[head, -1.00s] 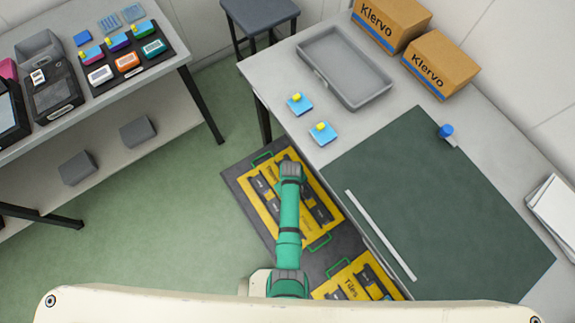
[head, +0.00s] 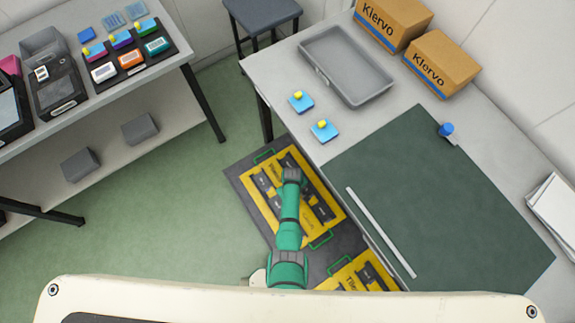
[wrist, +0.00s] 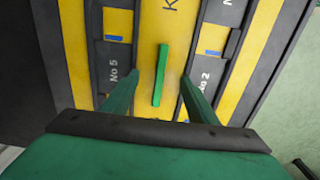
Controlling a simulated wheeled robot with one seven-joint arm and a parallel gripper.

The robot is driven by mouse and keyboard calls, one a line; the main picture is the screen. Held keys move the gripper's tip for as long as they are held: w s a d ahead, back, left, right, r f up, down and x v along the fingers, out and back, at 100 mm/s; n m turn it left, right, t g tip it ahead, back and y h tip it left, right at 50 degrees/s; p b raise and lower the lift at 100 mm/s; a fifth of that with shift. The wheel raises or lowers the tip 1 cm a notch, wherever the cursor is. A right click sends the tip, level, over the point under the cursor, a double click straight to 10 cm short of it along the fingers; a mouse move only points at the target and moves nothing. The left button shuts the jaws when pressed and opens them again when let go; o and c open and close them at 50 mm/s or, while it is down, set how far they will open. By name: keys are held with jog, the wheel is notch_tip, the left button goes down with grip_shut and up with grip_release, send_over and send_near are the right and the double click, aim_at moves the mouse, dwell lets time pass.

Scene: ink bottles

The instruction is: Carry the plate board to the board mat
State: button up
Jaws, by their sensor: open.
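My gripper (wrist: 158,88) is open above this board, with one finger on each side of the green grip. I cannot tell if the fingers touch it. In the head view, my arm hides part of the board.
The right table bears a dark green mat (head: 440,190), a grey tray (head: 318,72) and two boxes (head: 440,65). Another table (head: 110,108) stands at the left. The green floor between is clear.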

jog(key=shift+s+a+f, duration=0.3)
jog(key=shift+s+f, duration=0.15)
jog(key=shift+s, duration=0.1)
jog(key=shift+a, duration=0.2)
jog(key=shift+c, duration=1.2)
jog(key=c, duration=0.6)
jog(key=shift+w+r, duration=0.1)
jog(key=shift+r, duration=0.4)
grip_shut()
jog(key=shift+w+d+r, duration=0.15)
jog(key=shift+w+r, duration=0.25)
jog(key=shift+r, duration=0.25)
jog(key=shift+s+d+r, duration=0.1)
jog(key=shift+d+r, duration=0.15)
jog(key=shift+r, duration=0.15)
jog(key=shift+a+r, duration=0.35)
jog(key=shift+r, duration=0.2)
jog(key=shift+d+r, duration=0.2)
jog(key=shift+r, duration=0.8)
